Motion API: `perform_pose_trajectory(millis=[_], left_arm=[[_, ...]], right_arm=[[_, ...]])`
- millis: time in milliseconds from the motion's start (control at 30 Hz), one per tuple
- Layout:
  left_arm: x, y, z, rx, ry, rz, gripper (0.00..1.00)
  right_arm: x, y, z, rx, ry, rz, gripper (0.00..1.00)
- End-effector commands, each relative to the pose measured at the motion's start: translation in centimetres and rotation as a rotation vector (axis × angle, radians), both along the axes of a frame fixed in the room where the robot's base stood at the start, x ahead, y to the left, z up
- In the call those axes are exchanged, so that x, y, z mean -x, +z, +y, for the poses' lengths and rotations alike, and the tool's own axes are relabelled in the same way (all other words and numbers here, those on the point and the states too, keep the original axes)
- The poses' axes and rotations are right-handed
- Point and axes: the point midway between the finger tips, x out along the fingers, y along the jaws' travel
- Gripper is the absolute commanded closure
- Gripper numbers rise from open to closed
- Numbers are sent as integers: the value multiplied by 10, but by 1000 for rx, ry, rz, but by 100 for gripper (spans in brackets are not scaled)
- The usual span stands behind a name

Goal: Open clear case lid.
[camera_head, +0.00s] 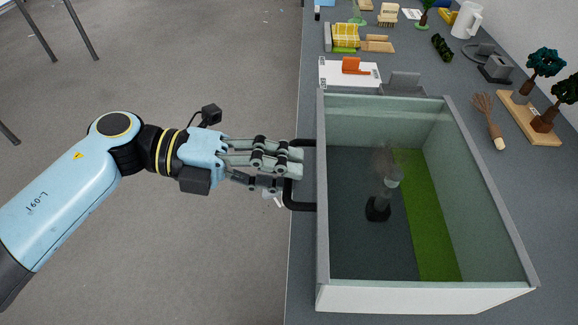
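The clear case (425,297) stands on the grey table, with a grey frame, see-through panes and a white front. A black bracket-shaped handle (300,207) sticks out from its left side. Its top looks level, with no raised lid in view. A dark figure on a round base (378,209) and a green strip (428,220) show inside. My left gripper (290,168) is at the handle, its fingers overlapping the handle's middle and hiding part of it. I cannot tell whether they are closed on it. My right gripper is not in view.
Behind the case are a white board with an orange item (351,66), a grey block (404,82) and yellow packs (345,36). Open floor lies left of the table.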

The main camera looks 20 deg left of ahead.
Motion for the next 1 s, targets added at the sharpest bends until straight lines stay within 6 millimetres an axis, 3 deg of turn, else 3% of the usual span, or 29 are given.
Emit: perform_pose_trajectory(millis=[100,400,667,1000], left_arm=[[-3,-1,-9,2,0,0,66],[-3,-3,-12,-1,0,0,66],[-3,-3,-11,0,0,0,98],[-3,-3,-11,-1,0,1,100]], right_arm=[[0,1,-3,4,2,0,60],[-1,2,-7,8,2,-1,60],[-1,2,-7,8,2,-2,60],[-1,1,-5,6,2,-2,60]])
